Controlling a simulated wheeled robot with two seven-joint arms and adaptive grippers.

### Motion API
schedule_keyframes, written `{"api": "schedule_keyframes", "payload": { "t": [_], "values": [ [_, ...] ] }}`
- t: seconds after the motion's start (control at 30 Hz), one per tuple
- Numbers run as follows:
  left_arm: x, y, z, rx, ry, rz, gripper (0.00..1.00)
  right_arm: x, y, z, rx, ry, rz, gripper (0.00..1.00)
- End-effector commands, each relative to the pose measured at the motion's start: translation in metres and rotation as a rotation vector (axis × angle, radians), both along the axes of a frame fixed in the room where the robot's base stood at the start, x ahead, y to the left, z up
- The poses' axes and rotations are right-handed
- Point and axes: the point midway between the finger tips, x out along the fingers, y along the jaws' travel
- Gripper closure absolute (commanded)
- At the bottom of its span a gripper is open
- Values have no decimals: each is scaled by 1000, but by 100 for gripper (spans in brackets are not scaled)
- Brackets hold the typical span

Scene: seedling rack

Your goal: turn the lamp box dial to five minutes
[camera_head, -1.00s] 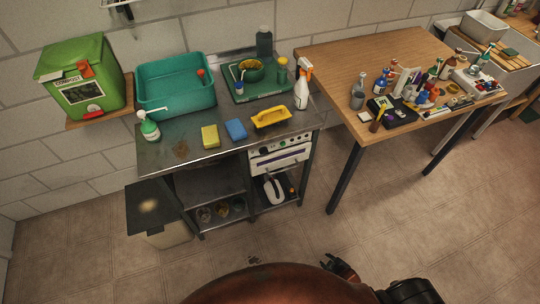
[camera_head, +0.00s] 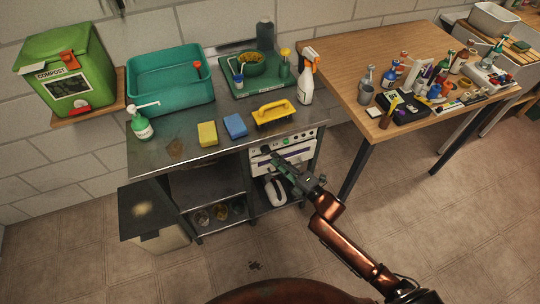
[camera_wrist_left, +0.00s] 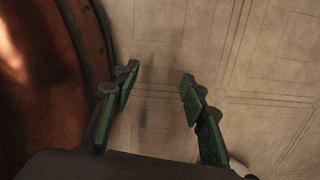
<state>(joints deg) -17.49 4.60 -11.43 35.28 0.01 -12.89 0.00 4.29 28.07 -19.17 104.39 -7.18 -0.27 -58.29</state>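The white lamp box (camera_head: 303,150) sits under the metal bench's top, at its right end, with small knobs and a purple stripe on its front. Which knob is the dial, and its setting, are too small to read. My right gripper (camera_head: 268,153) reaches up from the lower right to the left part of the box front and hides some of it. I cannot tell whether it touches the box or how far its fingers are apart. My left gripper (camera_wrist_left: 158,82) is open and empty over the floor in the left wrist view; it is outside the head view.
The metal bench (camera_head: 165,153) carries a teal basin (camera_head: 170,95), yellow and blue sponges, a yellow-handled tool (camera_head: 273,114) and a spray bottle (camera_head: 306,83). A wooden table (camera_head: 345,75) with several bottles stands to the right.

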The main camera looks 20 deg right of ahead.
Motion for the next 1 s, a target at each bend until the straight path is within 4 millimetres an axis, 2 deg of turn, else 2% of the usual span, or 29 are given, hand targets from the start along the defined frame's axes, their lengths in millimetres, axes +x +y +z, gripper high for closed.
{"api": "schedule_keyframes", "payload": {
  "t": [0.1,0.2,0.3,0.63,1.0],
  "values": [
    [2,0,-4,1,4,3,60,18,8,-2,3,1,1,75],
    [25,-1,-3,0,-16,7,60,28,12,-2,1,2,-1,75],
    [29,-3,-3,-1,-16,9,60,34,15,-1,1,2,-1,75],
    [31,-4,-2,-2,-16,10,60,37,16,-1,2,3,-1,76],
    [30,-5,-2,-2,-15,10,60,37,16,-1,2,3,-1,100]
  ]
}}
